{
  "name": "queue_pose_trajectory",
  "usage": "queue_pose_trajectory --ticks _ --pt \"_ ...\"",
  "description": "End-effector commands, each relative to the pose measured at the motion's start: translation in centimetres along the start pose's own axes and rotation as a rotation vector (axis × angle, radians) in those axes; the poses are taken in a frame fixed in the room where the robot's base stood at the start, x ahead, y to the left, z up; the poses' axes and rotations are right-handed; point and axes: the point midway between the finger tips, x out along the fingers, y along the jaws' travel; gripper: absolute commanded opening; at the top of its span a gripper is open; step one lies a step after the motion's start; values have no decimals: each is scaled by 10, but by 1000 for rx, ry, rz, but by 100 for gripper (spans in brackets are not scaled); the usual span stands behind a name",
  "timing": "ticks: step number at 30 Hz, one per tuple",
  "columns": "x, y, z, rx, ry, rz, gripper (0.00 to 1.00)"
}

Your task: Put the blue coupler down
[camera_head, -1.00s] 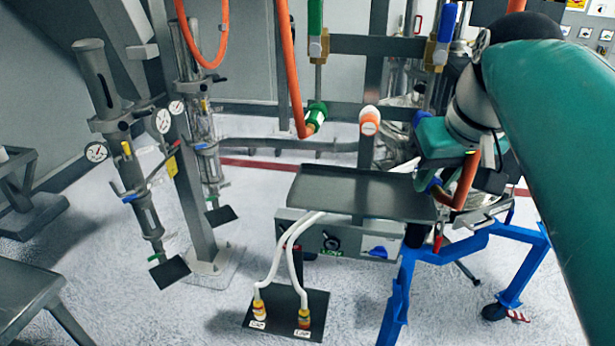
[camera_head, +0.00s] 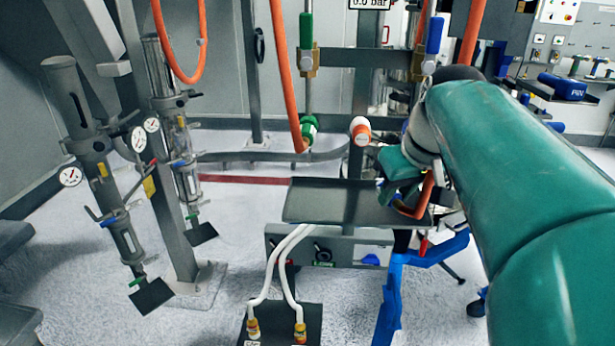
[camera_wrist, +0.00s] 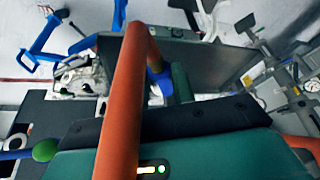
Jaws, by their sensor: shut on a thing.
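My gripper (camera_head: 393,190), with green fingers, is over or at the right end of the grey metal tray (camera_head: 325,205). In the wrist view the blue coupler (camera_wrist: 161,80) sits on the end of a bent orange hose (camera_wrist: 125,90), against a green finger of my gripper (camera_wrist: 170,86). My gripper is shut on the coupler. The tray (camera_wrist: 215,62) lies beyond it in the wrist view. In the head view my gripper mostly hides the coupler, while the orange hose (camera_head: 426,195) shows beside it. Whether the coupler touches the tray cannot be told.
A green coupler (camera_head: 309,128) and an orange-and-white fitting (camera_head: 361,130) are behind the tray. A blue stand (camera_head: 395,290) is below its right end. Two white hoses (camera_head: 275,268) run down in front. The tray's left and middle are clear.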

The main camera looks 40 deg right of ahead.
Motion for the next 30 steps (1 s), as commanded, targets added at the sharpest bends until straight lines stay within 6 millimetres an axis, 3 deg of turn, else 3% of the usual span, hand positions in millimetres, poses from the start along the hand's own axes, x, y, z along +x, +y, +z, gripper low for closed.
queue_pose_trajectory --ticks 3,11,16,28,29,30 --pt "20 -1 -16 0 -3 -1 0" --pt "38 -2 -32 0 -1 -1 0" --pt "61 -3 -44 1 -3 0 0" --pt "67 -3 -44 1 0 -1 0" --pt "67 -3 -44 1 -1 0 29" --pt "67 -3 -44 1 0 0 37"
